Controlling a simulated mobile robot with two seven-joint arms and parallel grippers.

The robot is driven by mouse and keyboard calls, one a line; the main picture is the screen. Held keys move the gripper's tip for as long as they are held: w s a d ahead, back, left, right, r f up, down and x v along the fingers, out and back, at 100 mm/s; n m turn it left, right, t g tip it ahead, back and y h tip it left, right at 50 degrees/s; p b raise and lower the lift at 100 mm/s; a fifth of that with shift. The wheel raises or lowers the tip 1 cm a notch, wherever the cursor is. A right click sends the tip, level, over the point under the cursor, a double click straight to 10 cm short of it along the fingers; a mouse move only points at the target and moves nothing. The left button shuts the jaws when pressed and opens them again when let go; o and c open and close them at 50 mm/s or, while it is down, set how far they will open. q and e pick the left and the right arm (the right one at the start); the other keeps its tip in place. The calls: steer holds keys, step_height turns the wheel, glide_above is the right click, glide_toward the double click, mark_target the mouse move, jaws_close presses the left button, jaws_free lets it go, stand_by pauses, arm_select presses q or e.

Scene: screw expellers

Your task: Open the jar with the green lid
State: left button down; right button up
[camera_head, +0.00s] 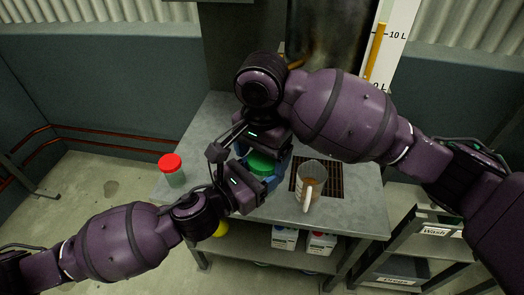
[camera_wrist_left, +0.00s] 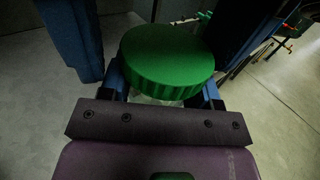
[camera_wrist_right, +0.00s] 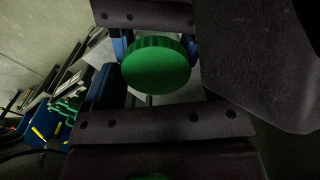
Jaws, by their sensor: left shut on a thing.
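The jar with the green lid (camera_head: 262,164) stands on the grey table. Its lid also shows in the left wrist view (camera_wrist_left: 167,60) and the right wrist view (camera_wrist_right: 156,65). My left gripper (camera_head: 257,172) is shut on the jar below the lid, with a blue finger on each side. My right gripper (camera_head: 268,158) is beside and above the lid. Its blue fingers are spread wide, one on either side of the lid, and look apart from it. The jar's body is mostly hidden by the grippers and lid.
A jar with a red lid (camera_head: 171,168) stands at the table's left edge. White bottles (camera_head: 284,238) are on the lower shelf. A grey rack (camera_head: 400,232) stands at the right.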

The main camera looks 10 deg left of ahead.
steer(key=c, duration=0.7)
steer(key=o, duration=0.9)
steer(key=shift+o, duration=0.2)
steer(key=shift+r, duration=2.35)
steer(key=shift+c, duration=0.3)
step_height(320, 180, up, 2)
steer(key=m, duration=0.2)
steer(key=shift+d+m, duration=0.1)
steer(key=shift+m, duration=0.3)
steer(key=shift+d+r+m, duration=0.1)
steer(key=shift+r+m, duration=0.5)
steer(key=shift+m, duration=0.2)
steer(key=shift+f, duration=3.95)
